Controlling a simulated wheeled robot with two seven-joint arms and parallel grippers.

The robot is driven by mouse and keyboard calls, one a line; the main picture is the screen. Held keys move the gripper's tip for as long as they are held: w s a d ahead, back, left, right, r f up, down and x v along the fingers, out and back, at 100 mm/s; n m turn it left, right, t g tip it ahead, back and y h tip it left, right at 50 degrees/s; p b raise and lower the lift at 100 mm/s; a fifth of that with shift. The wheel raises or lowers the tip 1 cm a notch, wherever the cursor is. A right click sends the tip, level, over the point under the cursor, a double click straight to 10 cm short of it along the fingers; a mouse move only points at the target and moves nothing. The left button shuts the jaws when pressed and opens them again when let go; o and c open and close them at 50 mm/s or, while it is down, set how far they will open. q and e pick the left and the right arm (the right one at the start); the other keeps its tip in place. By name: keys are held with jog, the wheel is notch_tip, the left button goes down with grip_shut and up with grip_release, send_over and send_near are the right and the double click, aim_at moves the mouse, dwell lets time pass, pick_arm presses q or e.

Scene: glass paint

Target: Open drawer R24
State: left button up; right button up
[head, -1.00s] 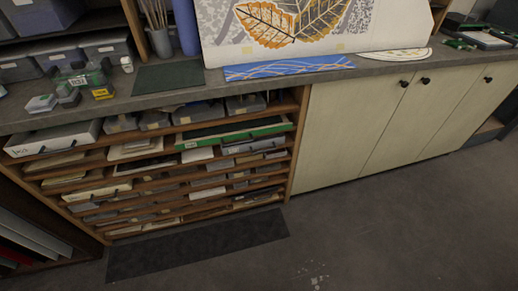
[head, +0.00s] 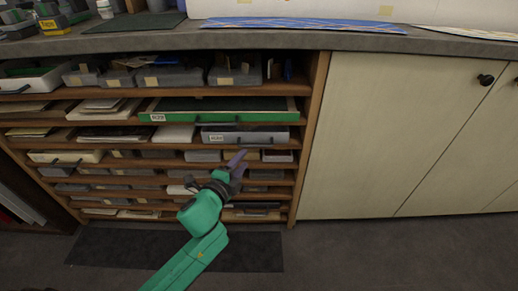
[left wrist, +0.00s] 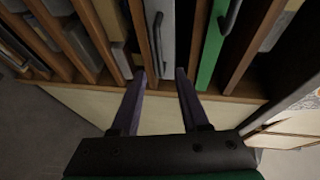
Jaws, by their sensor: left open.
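A grey drawer (head: 270,134) with a white label on its left side sits in the shelf rack, just below the green drawer (head: 225,115). Its label is too small to read surely as R24. The grey drawer appears closed and has a dark bar handle. My left gripper (head: 240,160) is open and empty, in front of the rack just below the grey drawer's handle. In the left wrist view, the open left gripper (left wrist: 167,77) has its purple fingers pointing at the grey drawer (left wrist: 166,45), with the green drawer (left wrist: 211,50) beside it. My right gripper is not in view.
The wooden rack (head: 311,130) holds several other trays, boxes and papers. A white drawer (head: 45,78) sits at upper left and a cream one (head: 60,156) lower down. The countertop (head: 270,38) overhangs above. Pale cabinet doors (head: 390,130) stand at right. A dark mat (head: 120,250) lies on the floor.

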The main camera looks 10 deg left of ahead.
aim_at(256, 147)
pick_arm(q)
jog(key=b+x, duration=0.1)
jog(key=x, duration=0.8)
jog(key=shift+w+f+b, duration=0.2)
jog(key=shift+w+b, duration=0.15)
jog(key=shift+w+d, duration=0.1)
jog(key=shift+w, duration=0.15)
grip_shut()
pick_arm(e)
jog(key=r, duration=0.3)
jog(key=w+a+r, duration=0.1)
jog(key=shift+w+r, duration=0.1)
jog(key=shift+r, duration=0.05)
